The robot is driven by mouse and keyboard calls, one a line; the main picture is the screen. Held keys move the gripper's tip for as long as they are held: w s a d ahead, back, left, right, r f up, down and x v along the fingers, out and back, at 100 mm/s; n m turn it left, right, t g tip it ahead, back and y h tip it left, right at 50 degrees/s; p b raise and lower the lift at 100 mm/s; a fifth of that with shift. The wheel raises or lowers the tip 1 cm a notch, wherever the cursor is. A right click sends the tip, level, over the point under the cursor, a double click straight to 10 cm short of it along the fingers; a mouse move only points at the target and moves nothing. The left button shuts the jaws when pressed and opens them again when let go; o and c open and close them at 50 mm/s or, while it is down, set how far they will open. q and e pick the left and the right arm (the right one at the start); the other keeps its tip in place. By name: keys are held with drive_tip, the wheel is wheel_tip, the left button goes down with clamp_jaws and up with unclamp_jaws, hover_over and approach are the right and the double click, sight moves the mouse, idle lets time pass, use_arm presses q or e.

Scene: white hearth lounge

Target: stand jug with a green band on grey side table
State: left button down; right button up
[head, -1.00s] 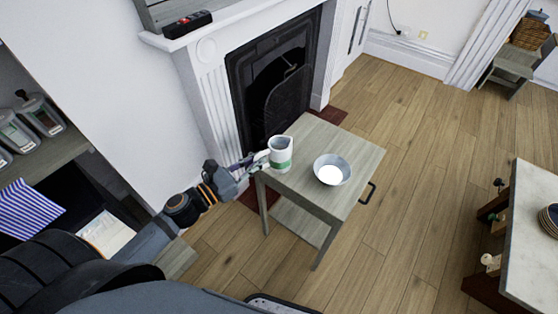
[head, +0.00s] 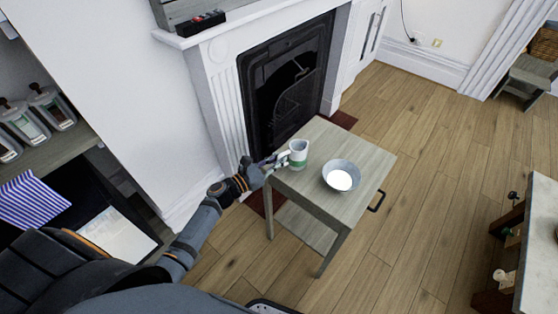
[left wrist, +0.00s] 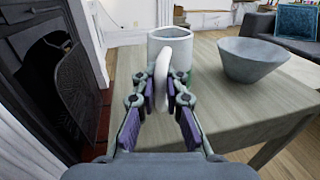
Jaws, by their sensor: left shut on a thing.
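The jug (head: 299,156) is white with a green band and is upright at the fireplace-side edge of the grey side table (head: 330,218). My left gripper (head: 277,163) reaches in from the left and is shut on the jug's handle. In the left wrist view the jug (left wrist: 168,48) is straight ahead, its handle between the fingers (left wrist: 163,88). The band is mostly hidden there by handle and fingers. The base is hidden in that view, so I cannot tell whether it touches the tabletop (left wrist: 225,115). My right gripper is out of view.
A grey bowl (head: 341,174) stands on the table to the right of the jug. The fireplace (head: 290,85) is just behind the table. A marble-topped unit (head: 541,240) is at the right, with open wooden floor (head: 425,165) between.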

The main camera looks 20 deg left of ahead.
use_arm(q)
drive_tip(key=shift+r, duration=0.1)
drive_tip(key=shift+f, duration=0.25)
drive_tip(key=c, duration=1.4)
unclamp_jaws()
drive_tip(key=shift+r, duration=0.15)
drive_tip(key=shift+s+a, duration=0.1)
drive_tip(key=shift+s, duration=0.1)
drive_tip(key=b+v, duration=0.1)
drive_tip(key=v, duration=1)
drive_tip(key=shift+s+a, duration=0.2)
drive_tip(key=shift+s, duration=0.1)
